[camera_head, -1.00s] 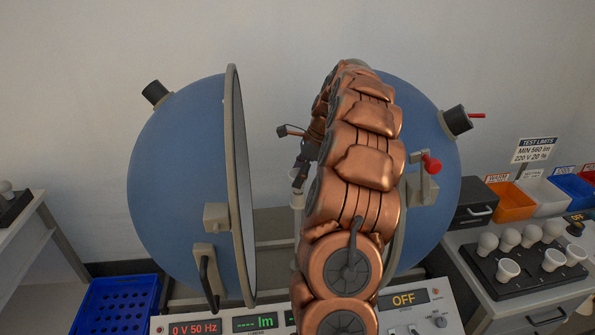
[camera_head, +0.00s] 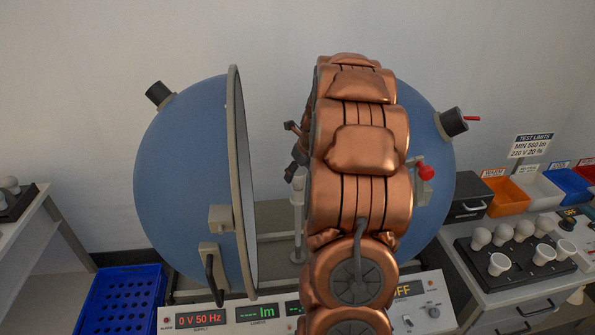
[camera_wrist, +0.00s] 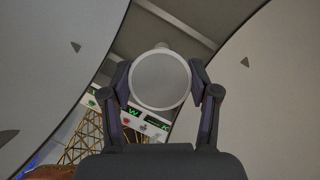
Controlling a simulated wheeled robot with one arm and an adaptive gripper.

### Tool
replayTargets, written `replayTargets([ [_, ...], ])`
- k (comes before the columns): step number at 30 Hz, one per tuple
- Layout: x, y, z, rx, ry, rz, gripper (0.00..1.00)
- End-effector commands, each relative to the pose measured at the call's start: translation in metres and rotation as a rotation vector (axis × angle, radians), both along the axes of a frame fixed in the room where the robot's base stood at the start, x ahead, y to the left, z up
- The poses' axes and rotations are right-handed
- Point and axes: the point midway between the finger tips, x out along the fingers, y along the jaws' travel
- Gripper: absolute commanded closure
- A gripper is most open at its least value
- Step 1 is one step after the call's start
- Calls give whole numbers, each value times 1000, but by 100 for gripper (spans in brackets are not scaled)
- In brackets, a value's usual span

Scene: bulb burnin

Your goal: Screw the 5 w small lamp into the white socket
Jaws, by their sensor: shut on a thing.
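My gripper (camera_wrist: 160,92) is shut on a round, pale lamp (camera_wrist: 160,78), seen end-on between the two fingers in the wrist view. In the head view my gripper (camera_head: 295,160) is mostly hidden behind my copper arm, and the lamp cannot be made out there. A thin upright post (camera_head: 297,222) stands between the open halves of the blue sphere, just below my gripper. The white socket cannot be clearly made out. A small pale piece (camera_wrist: 162,46) shows past the lamp's far edge, but I cannot tell what it is or whether the lamp touches it.
The blue left half-sphere (camera_head: 185,185) and right half-sphere (camera_head: 436,160) flank the arm closely. A control panel (camera_head: 215,318) runs along the front. At right are a black rack (camera_head: 515,280) with several lamps and an orange bin (camera_head: 507,196). A blue crate (camera_head: 120,305) sits at left.

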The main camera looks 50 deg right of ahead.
Motion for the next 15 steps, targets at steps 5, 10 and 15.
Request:
replayTargets([
  [5, -1, 0, 0, -4, 1, -161, 74],
  [10, -1, 1, -1, 0, 3, -301, 74],
  [15, -1, 0, -1, -1, 3, -430, 74],
])
